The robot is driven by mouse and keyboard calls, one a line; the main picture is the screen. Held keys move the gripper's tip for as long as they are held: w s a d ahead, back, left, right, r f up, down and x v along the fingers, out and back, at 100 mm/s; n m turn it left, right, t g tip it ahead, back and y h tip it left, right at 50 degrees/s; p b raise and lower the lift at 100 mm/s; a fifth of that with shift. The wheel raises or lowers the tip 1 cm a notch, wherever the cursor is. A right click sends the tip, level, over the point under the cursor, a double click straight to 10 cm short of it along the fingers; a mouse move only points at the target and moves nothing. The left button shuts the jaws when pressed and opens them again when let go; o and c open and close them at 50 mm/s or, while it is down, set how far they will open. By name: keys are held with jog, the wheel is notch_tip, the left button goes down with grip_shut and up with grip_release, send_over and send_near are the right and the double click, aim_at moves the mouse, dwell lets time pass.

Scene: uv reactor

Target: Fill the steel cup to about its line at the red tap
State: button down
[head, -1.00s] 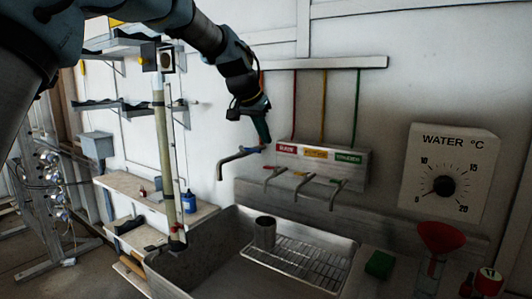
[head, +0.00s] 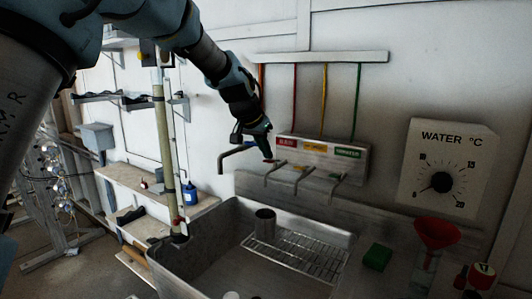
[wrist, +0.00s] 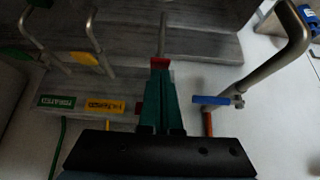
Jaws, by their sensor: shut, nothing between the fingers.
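The steel cup (head: 265,221) stands upright on the wire rack in the sink, below the taps in the head view. Its line and inside level cannot be made out. The red tap (head: 272,172) is the left one of the three under the labelled panel, with its spout above the cup in the picture. No water stream shows. My gripper (head: 269,157) is shut and empty, pointing down at the red tap's handle. In the wrist view, the teal fingers (wrist: 160,74) end right at the red handle (wrist: 160,63); I cannot tell whether they touch it.
A bent tap with a blue handle (wrist: 212,100) is close beside my gripper. Yellow (wrist: 84,58) and green taps stand on the other side. The sink (head: 190,264) holds the rack (head: 310,262). A green sponge (head: 377,256) and red funnel (head: 437,233) are at right.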

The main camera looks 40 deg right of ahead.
jog(key=f+b, duration=0.1)
jog(key=b, duration=0.1)
jog(key=shift+a+f+h+b, duration=0.1)
jog(key=shift+a+h+b, duration=0.05)
jog(key=shift+h+b, duration=0.15)
jog(key=h+b, duration=0.1)
jog(key=b, duration=0.3)
jog(key=f+b, duration=0.1)
jog(key=b, duration=0.4)
jog(key=shift+s+a+f+t+h, duration=0.1)
jog(key=shift+a+f+t+h, duration=0.1)
jog(key=shift+a+t+h, duration=0.15)
jog(key=shift+r+p, duration=0.3)
jog(key=shift+r, duration=0.15)
jog(key=shift+r+p, duration=0.5)
jog(key=shift+r, duration=0.2)
jog(key=shift+r, duration=0.15)
jog(key=s+a+r, duration=0.1)
jog(key=a+r, duration=0.3)
jog(key=r, duration=0.8)
jog(key=shift+a+p, duration=0.3)
jog(key=shift+p, duration=0.1)
